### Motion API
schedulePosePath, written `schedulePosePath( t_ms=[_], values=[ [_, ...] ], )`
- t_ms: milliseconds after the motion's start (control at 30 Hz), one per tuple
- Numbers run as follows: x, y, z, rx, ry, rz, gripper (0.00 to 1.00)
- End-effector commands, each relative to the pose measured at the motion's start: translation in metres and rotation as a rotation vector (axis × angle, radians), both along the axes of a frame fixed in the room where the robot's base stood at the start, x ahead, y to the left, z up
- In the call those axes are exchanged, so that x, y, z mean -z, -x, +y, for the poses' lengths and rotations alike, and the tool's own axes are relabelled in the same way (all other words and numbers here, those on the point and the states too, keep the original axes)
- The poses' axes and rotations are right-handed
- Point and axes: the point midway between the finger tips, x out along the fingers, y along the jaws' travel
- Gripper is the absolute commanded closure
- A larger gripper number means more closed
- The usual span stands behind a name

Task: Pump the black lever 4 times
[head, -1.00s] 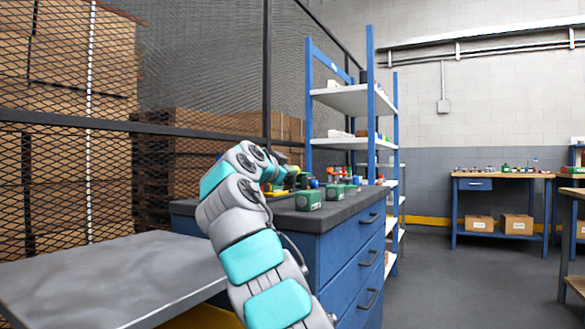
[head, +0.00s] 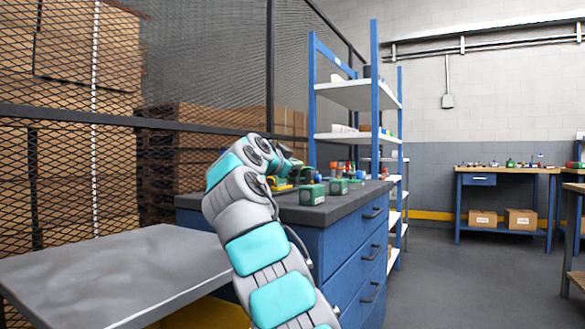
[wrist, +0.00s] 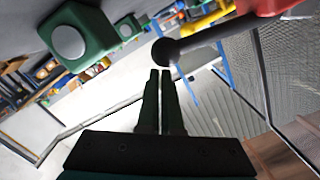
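The black lever is a rod (wrist: 208,36) with a round ball knob (wrist: 165,51) at its end, seen in the wrist view. The rod runs to the upper right, towards a red part (wrist: 262,6). My gripper (wrist: 160,74) has its two dark fingers close together, with a thin gap and nothing visible between them. The fingertips are just below the knob in the picture; I cannot tell whether they touch it. In the head view my wrist hides most of the gripper, and I cannot make out the lever there.
Green blocks (head: 312,194) and small coloured items stand on the dark top of a blue drawer cabinet (head: 335,250). A grey metal table (head: 110,275) is at left, before a mesh fence. A blue shelf rack (head: 375,130) stands behind. The floor at right is clear.

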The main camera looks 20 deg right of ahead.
Motion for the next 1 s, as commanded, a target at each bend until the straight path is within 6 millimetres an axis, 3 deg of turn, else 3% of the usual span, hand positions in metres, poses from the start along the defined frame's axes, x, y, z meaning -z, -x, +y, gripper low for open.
schedulePosePath(
  t_ms=[133, 500, 700, 1000],
  values=[
    [-0.027, 0.022, -0.009, 0.001, 0.001, -0.006, 1.0],
    [-0.029, 0.07, 0.048, 0.0, 0.004, -0.009, 1.0],
    [-0.03, 0.083, 0.063, 0.003, 0.003, -0.003, 1.0],
    [-0.032, 0.085, 0.066, 0.002, 0.003, -0.004, 1.0]
  ],
)
